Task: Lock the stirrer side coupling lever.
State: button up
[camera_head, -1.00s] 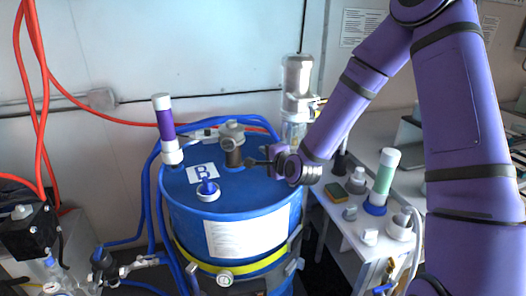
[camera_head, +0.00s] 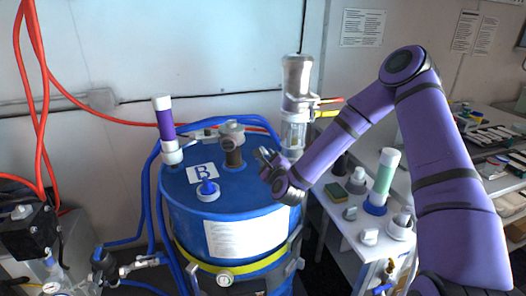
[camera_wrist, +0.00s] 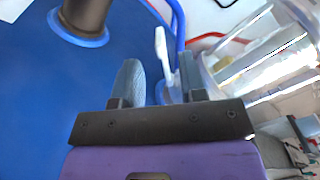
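A blue drum (camera_head: 185,215) labelled B stands at centre. A brown post (camera_head: 233,155) with a grey coupling (camera_head: 231,128) on top rises from its lid; the post also shows at upper left in the wrist view (camera_wrist: 85,14). My gripper (camera_head: 264,157) is right of the post, above the lid's right rear edge. In the wrist view its two grey fingers (camera_wrist: 158,78) are apart, with nothing gripped. A narrow white lever-like piece (camera_wrist: 161,45) shows beyond the gap between them. I cannot tell whether it is the stirrer side lever or whether a finger touches it.
A metal and clear cylinder (camera_head: 296,90) stands behind my gripper, close on the right in the wrist view (camera_wrist: 255,60). Blue hoses (camera_head: 250,122) curve behind the drum. A purple-and-white tube (camera_head: 166,125) stands on the lid's left. The white side table (camera_head: 345,228) holds several fittings.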

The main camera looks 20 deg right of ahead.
aim_at(264, 152)
jog(key=w, duration=0.6)
jog(key=shift+w, duration=0.25)
grip_shut()
